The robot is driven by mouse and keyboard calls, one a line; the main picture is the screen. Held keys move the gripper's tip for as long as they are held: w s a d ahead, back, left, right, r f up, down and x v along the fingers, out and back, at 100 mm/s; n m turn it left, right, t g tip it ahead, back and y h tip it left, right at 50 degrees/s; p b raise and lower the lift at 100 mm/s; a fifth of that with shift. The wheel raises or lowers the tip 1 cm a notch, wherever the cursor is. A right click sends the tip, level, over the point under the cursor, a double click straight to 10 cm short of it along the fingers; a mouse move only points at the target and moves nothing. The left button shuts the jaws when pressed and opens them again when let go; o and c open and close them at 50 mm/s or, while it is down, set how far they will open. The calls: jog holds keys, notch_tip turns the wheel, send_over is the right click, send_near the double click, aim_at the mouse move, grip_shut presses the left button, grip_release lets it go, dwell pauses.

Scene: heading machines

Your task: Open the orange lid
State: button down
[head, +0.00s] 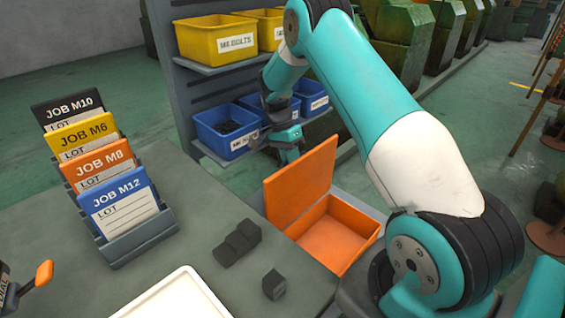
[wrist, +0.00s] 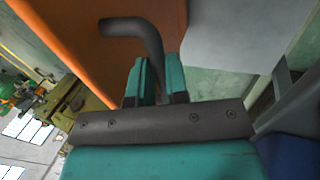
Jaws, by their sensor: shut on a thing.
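The orange lid (head: 300,182) stands raised, close to upright, at the back left edge of the orange box (head: 362,250). The box is open and its inside looks empty. My gripper (head: 291,150) is behind the lid's upper edge in the head view, and its fingertips are partly hidden there. In the wrist view, my gripper's teal fingers (wrist: 157,82) are shut on a dark bent handle (wrist: 146,30). The lid's orange surface (wrist: 68,40) shows to the left of the handle.
A shelf rack stands behind, with yellow bins (head: 217,41) above and blue bins (head: 225,130) close to my gripper. The grey bench (head: 190,235) at left holds job cards (head: 118,205), dark blocks (head: 237,243) and a white tray (head: 180,298).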

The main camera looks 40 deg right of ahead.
jog(key=shift+w+f, duration=0.15)
jog(key=shift+f, duration=0.25)
jog(key=c, duration=1.1)
grip_release()
jog(key=shift+d, duration=0.1)
jog(key=shift+w+r, duration=0.1)
jog(key=shift+r, duration=0.1)
